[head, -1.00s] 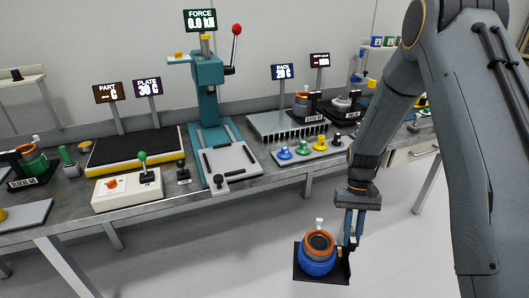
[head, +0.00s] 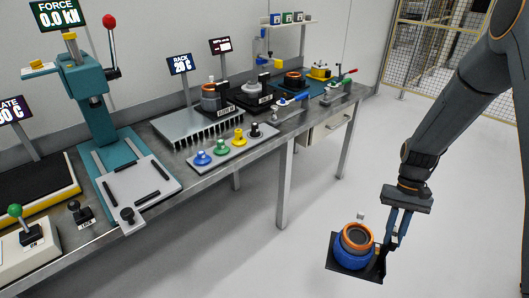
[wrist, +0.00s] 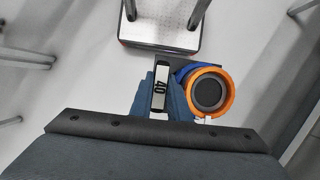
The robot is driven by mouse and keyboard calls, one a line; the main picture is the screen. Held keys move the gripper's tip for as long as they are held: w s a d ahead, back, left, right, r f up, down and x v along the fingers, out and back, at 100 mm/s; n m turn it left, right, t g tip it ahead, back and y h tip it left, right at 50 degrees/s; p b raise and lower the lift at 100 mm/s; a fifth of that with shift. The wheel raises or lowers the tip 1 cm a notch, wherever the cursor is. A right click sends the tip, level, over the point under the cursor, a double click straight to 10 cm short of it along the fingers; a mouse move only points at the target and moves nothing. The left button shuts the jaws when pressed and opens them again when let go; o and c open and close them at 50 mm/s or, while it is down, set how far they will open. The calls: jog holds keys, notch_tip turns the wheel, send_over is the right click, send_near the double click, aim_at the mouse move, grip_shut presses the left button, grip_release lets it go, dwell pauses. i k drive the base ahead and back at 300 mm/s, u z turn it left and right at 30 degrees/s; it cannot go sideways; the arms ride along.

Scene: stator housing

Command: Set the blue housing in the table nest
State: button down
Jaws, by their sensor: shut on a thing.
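The blue housing (head: 352,258) has an orange ring on top and sits upright on a black carrier plate (head: 345,274). My gripper (head: 386,245) is shut on the carrier's upright handle, beside the housing. In the wrist view the fingers (wrist: 160,92) close on the handle labelled 40, and the orange ring (wrist: 208,92) shows to its right. The carrier hangs over open floor, apart from the bench. A pale plate with black bars (head: 137,180) lies at the foot of the teal press and looks empty. I cannot tell for sure whether it is the nest.
The long bench (head: 280,137) holds the teal press (head: 90,85), a finned rack (head: 190,125), a strip of coloured knobs (head: 232,145) and other housings (head: 212,97). Bench legs (head: 285,185) stand below its front edge. The floor between bench and arm is clear.

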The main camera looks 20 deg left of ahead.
aim_at(137, 182)
jog(key=z, duration=0.7)
jog(key=k, duration=0.85)
jog(key=u, duration=1.7)
